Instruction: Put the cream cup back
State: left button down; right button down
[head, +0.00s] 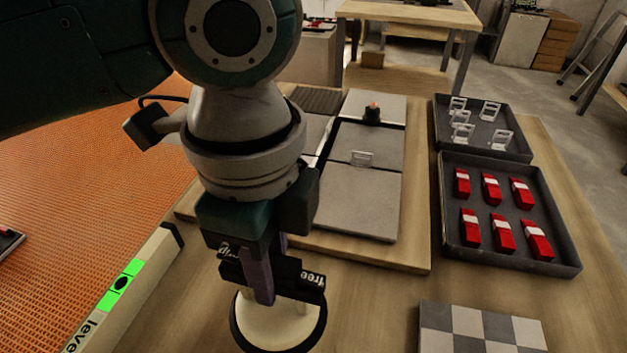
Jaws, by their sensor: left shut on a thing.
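The cream cup (268,330) is a pale round body with a black rim, low in the middle of the head view. My left gripper (268,285) comes down on it from above and is shut on its upper part, which the dark fingers mostly hide. The cup looks roughly upright over the bare front of the wooden bench (370,310). I cannot tell whether its rim touches the wood. My right gripper is not in view.
Grey tiles (360,205) with a white clip and a dark orange-tipped piece lie on a board (415,235). At the right are a tray (452,248) of red wedges, a tray (447,130) of white clips and a checkered tile (480,330). A level (120,290) lies left.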

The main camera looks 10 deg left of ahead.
pick_arm(q)
jog(key=shift+f+b, duration=0.5)
jog(key=shift+f, duration=1.85)
jog(key=shift+f, duration=0.15)
jog(key=c, duration=0.7)
grip_release()
